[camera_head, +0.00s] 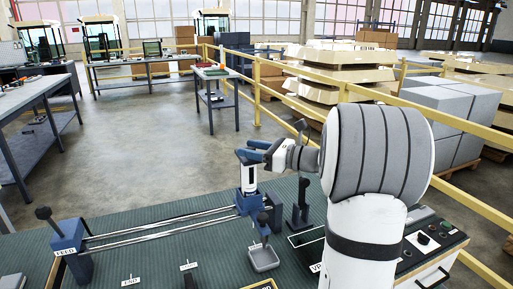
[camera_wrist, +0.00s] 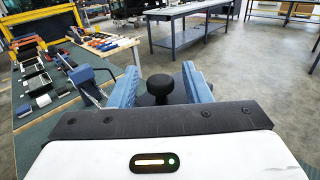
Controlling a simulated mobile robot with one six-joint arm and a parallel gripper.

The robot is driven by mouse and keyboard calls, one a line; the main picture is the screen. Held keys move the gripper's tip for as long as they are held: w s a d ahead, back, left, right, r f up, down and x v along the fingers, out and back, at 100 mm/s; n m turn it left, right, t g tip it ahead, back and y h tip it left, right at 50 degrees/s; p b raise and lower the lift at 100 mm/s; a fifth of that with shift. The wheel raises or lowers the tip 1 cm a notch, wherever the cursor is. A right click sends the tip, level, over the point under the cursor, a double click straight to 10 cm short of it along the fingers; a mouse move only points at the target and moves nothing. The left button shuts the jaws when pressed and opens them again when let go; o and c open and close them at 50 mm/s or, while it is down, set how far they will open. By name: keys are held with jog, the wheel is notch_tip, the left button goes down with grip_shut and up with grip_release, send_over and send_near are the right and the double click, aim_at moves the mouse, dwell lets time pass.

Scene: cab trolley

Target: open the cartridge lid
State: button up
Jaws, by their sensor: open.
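A white cartridge (camera_head: 249,178) with a dark label stands upright in a blue holder (camera_head: 248,202) at the right end of two rails. A blue part at its top, which may be the lid, is largely covered by my gripper (camera_head: 258,149). My gripper's blue fingers are at the cartridge's top. In the wrist view my gripper (camera_wrist: 160,78) is open, with a finger on each side of a round black knob (camera_wrist: 159,86). The knob stands between the fingers with gaps on both sides. I cannot tell whether it belongs to the lid.
A blue block marked FEED (camera_head: 68,240) with a black knob stands at the left end of the rails (camera_head: 160,228). Yellow railings (camera_head: 440,120) run behind the trolley; other benches stand farther off.

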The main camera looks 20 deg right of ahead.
jog(key=shift+w+a, duration=0.2)
grip_shut()
dwell(0.4)
